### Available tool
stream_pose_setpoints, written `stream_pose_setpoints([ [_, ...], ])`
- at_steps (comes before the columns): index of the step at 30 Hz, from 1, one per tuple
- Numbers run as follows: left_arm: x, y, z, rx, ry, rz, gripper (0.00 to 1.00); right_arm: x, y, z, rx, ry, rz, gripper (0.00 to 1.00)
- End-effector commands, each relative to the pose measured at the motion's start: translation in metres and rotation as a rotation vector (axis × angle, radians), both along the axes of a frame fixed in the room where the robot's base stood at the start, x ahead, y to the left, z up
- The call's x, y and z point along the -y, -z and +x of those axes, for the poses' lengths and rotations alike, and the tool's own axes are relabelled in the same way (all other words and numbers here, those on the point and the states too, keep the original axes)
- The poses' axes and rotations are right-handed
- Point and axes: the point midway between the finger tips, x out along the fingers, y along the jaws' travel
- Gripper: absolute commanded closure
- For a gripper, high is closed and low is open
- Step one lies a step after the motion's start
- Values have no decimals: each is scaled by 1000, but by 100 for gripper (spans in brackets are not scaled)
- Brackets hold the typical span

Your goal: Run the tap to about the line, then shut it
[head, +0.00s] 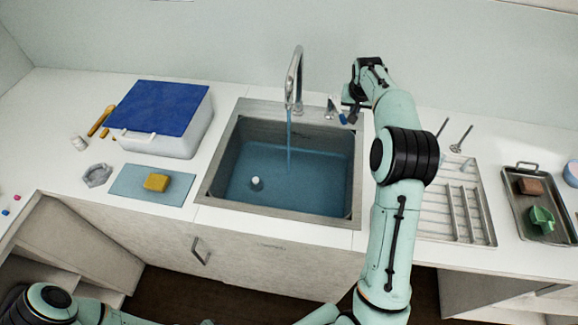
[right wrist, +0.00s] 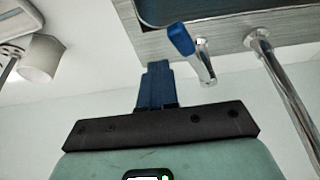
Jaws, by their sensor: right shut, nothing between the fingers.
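The chrome tap (head: 295,78) stands behind the steel sink (head: 240,105), and a thin stream of water (head: 289,145) runs from its spout. Blue-tinted water (head: 300,190) covers the sink floor. I cannot make out the line clearly. The tap's lever (head: 332,107) has a blue tip; in the right wrist view the blue tip (right wrist: 181,38) and chrome stem show beside the tap pipe (right wrist: 285,90). My right gripper (head: 352,114) is shut and empty, close beside the lever. Its blue fingers (right wrist: 155,85) appear apart from the lever. My left gripper is out of view.
A white box with a blue lid (head: 158,105) stands left of the sink, near a yellow sponge (head: 156,182) on a blue mat. A small white object (head: 256,183) is in the sink. A drying rack (head: 460,215) and a tray (head: 552,236) are at the right.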

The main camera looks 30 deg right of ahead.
Motion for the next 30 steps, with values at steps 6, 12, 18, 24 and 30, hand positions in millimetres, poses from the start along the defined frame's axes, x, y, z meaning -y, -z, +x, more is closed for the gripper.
stream_pose_setpoints([
  [6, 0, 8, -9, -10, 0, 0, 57, 0, 19, -1, -2, 0, 1, 100],
  [12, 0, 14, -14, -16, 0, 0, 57, 0, 33, -1, -3, 0, 1, 100],
  [18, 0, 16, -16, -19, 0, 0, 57, 0, 39, 0, -1, 1, 1, 100],
  [24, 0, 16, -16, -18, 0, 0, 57, 0, 38, 0, 0, 1, 0, 100],
  [30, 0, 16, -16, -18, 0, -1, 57, 0, 38, 0, 0, 1, 0, 100],
])
